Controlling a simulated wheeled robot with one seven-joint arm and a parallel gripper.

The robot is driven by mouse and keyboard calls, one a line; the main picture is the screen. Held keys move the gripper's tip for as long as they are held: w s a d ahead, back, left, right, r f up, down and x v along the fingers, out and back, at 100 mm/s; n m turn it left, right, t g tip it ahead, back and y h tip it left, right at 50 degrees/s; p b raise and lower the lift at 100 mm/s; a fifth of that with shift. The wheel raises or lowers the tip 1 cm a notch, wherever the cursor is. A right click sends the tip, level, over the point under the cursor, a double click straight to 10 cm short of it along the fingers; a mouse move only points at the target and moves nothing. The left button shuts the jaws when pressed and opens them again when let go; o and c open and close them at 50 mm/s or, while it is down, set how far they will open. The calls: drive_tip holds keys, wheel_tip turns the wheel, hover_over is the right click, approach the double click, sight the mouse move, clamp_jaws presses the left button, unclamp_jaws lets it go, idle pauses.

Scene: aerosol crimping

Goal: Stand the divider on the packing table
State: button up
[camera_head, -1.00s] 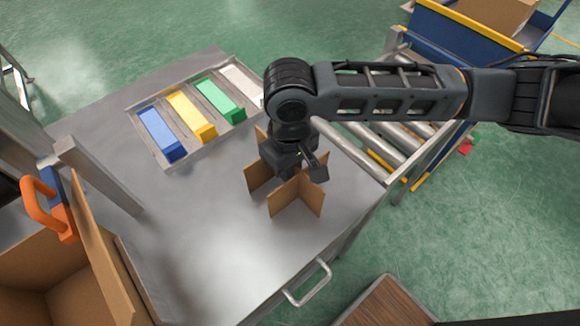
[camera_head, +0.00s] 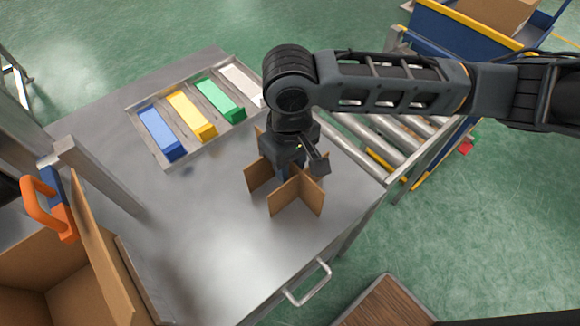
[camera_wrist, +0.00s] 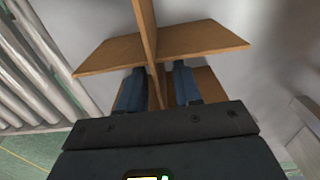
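The divider (camera_head: 285,199) is brown cardboard with crossed panels. It stands upright on the metal packing table (camera_head: 205,225), near the table's right side. It also shows in the wrist view (camera_wrist: 108,54). My gripper (camera_head: 286,173) is directly above the divider, pointing down. In the wrist view its two blue-grey fingers (camera_wrist: 159,88) straddle one panel, with a visible gap on each side, so it looks open. My gripper hides part of the divider's top and back in the head view.
A tray with blue (camera_head: 161,133), yellow (camera_head: 191,115), green (camera_head: 220,99) and white (camera_head: 242,82) blocks lies at the table's back. A roller conveyor (camera_head: 375,145) adjoins on the right. An open carton (camera_head: 95,250) and orange-handled tool (camera_head: 48,208) are at left. The table's front middle is clear.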

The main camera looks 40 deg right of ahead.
wheel_tip(320, 180, up, 10)
drive_tip(key=shift+r, duration=0.1)
idle(0.4)
